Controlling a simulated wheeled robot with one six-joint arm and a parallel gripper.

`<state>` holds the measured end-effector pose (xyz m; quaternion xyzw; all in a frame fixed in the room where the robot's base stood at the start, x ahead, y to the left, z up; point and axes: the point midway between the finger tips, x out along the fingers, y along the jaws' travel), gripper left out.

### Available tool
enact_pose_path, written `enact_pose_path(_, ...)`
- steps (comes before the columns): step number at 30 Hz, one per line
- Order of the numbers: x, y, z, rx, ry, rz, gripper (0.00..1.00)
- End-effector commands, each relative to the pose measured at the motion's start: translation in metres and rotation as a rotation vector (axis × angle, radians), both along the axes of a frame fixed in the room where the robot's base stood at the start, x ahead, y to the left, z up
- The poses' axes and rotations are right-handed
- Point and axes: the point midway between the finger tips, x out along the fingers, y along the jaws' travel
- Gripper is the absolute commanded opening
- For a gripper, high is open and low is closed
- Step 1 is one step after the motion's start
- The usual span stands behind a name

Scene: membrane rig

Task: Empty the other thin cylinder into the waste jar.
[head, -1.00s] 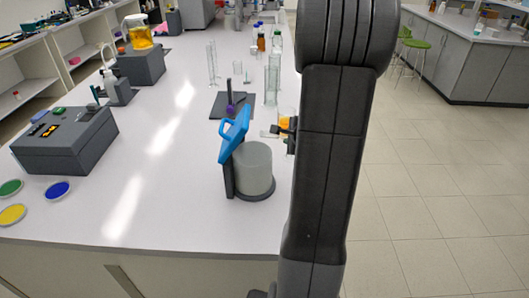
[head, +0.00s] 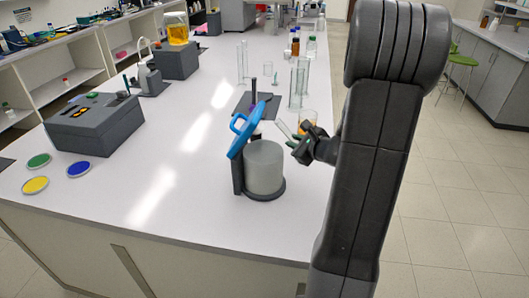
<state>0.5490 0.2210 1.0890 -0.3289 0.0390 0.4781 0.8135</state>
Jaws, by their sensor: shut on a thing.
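My gripper (head: 299,142) is right of the grey cylindrical vessel with the raised blue lid, its jaws shut on a slim clear cylinder (head: 284,129). The cylinder leans up and to the left; its contents are too small to tell. A clear jar with orange contents (head: 309,117) stands just behind the gripper, partly hidden by it; I cannot tell whether it is the waste jar. Other tall thin glass cylinders stand farther back, one at the left (head: 242,63) and others at the right (head: 296,88).
The grey vessel (head: 264,167) and its tilted blue lid (head: 241,130) stand close left of the gripper. A grey instrument box (head: 95,128) and coloured dishes (head: 79,169) lie at the left. A yellow-liquid jar (head: 178,34) stands on a grey block. The bench's left middle is clear.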

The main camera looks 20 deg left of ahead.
Motion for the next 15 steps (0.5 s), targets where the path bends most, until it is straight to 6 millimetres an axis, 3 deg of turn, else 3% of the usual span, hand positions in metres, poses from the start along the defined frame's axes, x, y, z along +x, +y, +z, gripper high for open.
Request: enact_pose_path(15,0.003,0.001,-0.023,0.312,0.136,0.003,0.00)
